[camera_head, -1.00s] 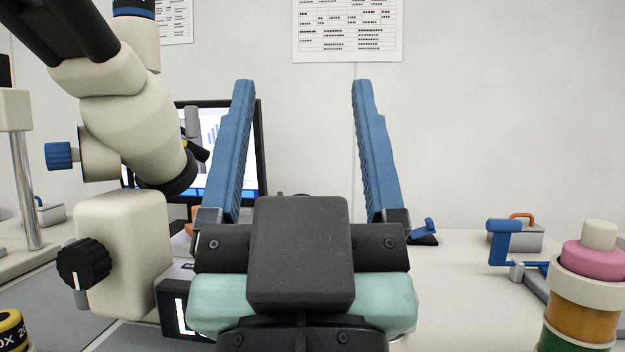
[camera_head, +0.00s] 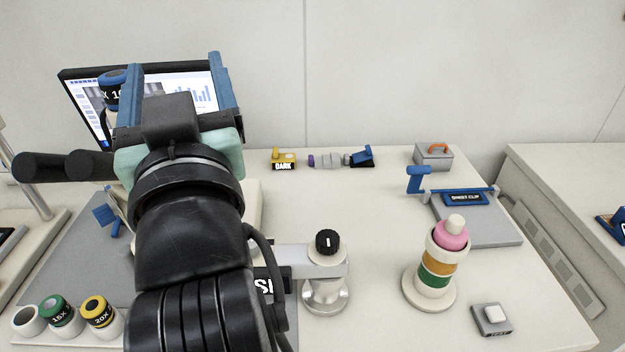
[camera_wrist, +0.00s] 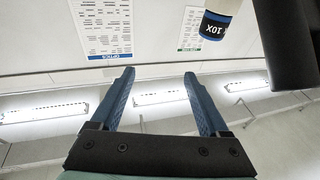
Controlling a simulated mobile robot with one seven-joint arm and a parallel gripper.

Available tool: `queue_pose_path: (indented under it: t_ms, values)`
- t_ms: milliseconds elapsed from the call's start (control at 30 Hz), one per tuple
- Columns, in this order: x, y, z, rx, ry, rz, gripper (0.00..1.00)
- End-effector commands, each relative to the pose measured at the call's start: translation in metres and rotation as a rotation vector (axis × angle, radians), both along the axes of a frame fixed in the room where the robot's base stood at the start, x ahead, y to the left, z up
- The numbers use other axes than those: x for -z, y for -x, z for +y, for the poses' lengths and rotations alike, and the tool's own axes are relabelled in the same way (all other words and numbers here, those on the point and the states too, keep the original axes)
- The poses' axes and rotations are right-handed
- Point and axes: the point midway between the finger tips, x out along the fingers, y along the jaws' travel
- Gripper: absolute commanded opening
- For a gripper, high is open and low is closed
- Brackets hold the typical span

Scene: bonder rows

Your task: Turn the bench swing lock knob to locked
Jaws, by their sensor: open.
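A round black knob (camera_head: 327,242) with a white mark sits on top of a pale post above a shiny metal base, at the end of a short grey arm (camera_head: 310,262). The white mark points roughly away from me. A black label (camera_head: 270,285) beside it is mostly hidden by my arm, so its words cannot be read. My gripper (camera_head: 173,75) is open and empty, up and to the left of the knob, in front of the monitor. In the wrist view my gripper (camera_wrist: 158,75) points at the wall and ceiling lights; the knob is not there.
The monitor (camera_head: 190,88) and microscope eyepieces (camera_head: 65,166) are by my arm at left. Objective caps (camera_head: 60,315) stand front left. A ringed stack (camera_head: 437,265), a small switch box (camera_head: 491,318) and a sheet clip plate (camera_head: 475,225) are right of the knob. Bench between is clear.

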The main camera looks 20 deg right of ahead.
Motion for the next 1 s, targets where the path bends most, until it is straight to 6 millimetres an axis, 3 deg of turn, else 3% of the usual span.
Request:
queue_pose_path:
  t_ms: [33,200,367,467,600,733,900,1000]
  values:
    - [-0.022,-0.006,0.000,-0.001,0.006,0.036,0.79]
    - [-0.036,-0.025,0.001,-0.006,0.041,0.169,0.79]
    - [-0.038,-0.048,0.003,-0.024,0.111,0.334,0.79]
    - [-0.029,-0.065,0.004,-0.050,0.190,0.476,0.79]
    - [0.010,-0.088,-0.003,-0.129,0.379,0.734,0.79]
    - [0.056,-0.093,-0.024,-0.235,0.577,0.972,0.79]
    - [0.113,-0.071,-0.081,-0.429,0.814,1.298,0.79]
    - [0.131,-0.048,-0.116,-0.546,0.892,1.449,0.79]
